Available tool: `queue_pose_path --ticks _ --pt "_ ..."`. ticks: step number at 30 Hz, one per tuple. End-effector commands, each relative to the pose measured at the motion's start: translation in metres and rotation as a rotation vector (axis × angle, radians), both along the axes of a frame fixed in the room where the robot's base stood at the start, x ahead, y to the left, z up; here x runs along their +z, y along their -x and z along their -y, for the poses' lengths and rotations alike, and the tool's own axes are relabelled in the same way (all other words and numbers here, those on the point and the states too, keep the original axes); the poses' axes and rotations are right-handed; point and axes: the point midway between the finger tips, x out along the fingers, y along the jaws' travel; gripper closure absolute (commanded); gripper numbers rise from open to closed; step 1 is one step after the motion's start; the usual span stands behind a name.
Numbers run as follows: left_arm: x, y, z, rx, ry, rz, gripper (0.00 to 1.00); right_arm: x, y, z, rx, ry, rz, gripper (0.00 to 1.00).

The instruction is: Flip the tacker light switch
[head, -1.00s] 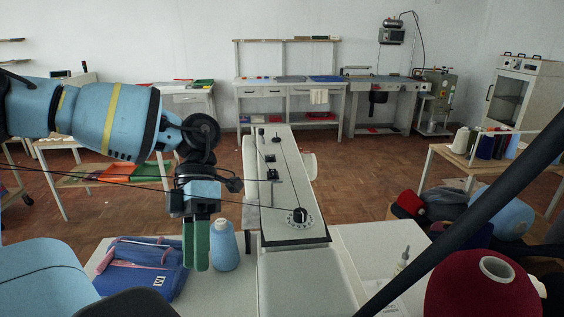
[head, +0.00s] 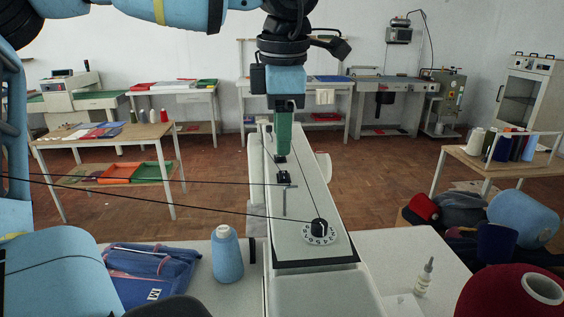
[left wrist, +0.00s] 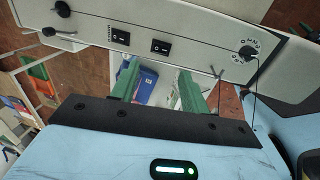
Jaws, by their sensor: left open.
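The tacker's long pale top panel (head: 305,205) runs away from me in the head view. It carries two black rocker switches: a nearer one (head: 284,178) and a farther one (head: 280,159), close under my gripper's tips. Both show in the left wrist view, the nearer one (left wrist: 160,47) and the farther one (left wrist: 120,37), which has small lettering beside it that I cannot read. My left gripper (head: 284,152) points down over the panel with green fingers. In the left wrist view its fingers (left wrist: 158,84) are apart with nothing between them. I see no contact with a switch. My right gripper is out of view.
A numbered dial (head: 319,229) and a thin metal lever (head: 290,200) stand on the panel. Taut dark threads cross in front at left. A blue cone (head: 227,256), a blue bag (head: 153,272) and a small bottle (head: 425,277) sit on the near table.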

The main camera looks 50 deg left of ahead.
Motion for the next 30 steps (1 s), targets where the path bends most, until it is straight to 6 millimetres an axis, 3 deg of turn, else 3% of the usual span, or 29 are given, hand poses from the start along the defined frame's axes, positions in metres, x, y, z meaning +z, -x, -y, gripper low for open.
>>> queue_pose_path --ticks 12,25,30 --pt "-0.057 -0.005 -0.008 0.0 0.003 -0.003 0.55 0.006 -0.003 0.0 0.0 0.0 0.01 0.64" --pt "-0.067 -0.007 -0.009 0.001 0.002 -0.002 0.55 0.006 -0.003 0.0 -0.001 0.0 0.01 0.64" --pt "-0.067 -0.007 -0.009 0.001 0.002 -0.002 0.77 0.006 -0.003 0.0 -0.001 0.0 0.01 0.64"
